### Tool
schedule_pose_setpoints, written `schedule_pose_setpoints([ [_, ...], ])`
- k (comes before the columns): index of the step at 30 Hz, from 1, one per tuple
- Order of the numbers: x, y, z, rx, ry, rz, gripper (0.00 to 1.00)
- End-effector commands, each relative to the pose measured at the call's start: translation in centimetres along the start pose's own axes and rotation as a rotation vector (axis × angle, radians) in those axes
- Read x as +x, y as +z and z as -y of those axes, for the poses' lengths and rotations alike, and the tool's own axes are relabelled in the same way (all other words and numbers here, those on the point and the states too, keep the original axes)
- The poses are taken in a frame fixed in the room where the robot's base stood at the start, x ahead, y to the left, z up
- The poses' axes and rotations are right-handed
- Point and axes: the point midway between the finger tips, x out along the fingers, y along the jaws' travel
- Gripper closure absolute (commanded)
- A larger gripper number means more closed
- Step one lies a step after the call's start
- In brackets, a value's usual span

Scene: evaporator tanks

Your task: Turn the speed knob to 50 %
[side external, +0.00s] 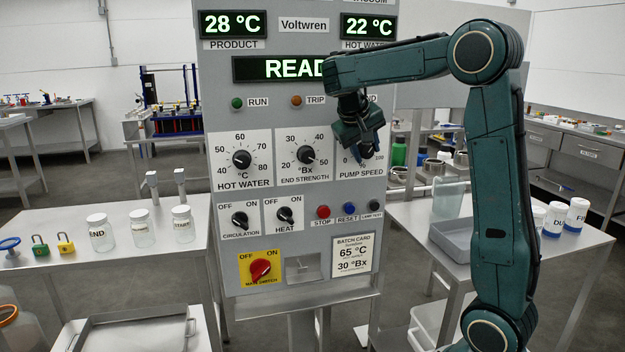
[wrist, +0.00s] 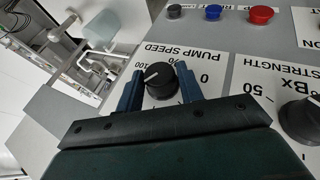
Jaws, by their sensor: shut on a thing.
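The speed knob (wrist: 161,82) is black and round with a white pointer line, under the upside-down PUMP SPEED label in the wrist view. My gripper (wrist: 159,92) is shut on it, with one blue finger on each side. The printed 0 shows to its right and 100 to its left in that view; the pointer slants toward the 100 side, but I cannot read its exact value. The 50 mark is not visible. In the side view, my gripper (side external: 362,150) reaches the pump speed plate (side external: 350,172) and hides much of its dial.
The END STRENGTH knob (side external: 306,155) is left of the pump speed plate. Red STOP (side external: 323,211) and blue RESET (side external: 350,209) buttons sit below. The READY display (side external: 280,68) is partly covered by my arm. A grey tray (side external: 452,240) stands right of the panel.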

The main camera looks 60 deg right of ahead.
Motion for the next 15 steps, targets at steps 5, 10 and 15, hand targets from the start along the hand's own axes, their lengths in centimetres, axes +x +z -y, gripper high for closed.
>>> schedule_pose_setpoints([
  [5, -0.01, -0.04, 0.28, -0.039, 0.089, -0.001, 0.86],
  [10, 0.00, -0.05, 0.44, -0.079, 0.186, -0.001, 0.86],
  [15, 0.06, -0.03, 0.54, -0.121, 0.287, -0.001, 0.86],
])
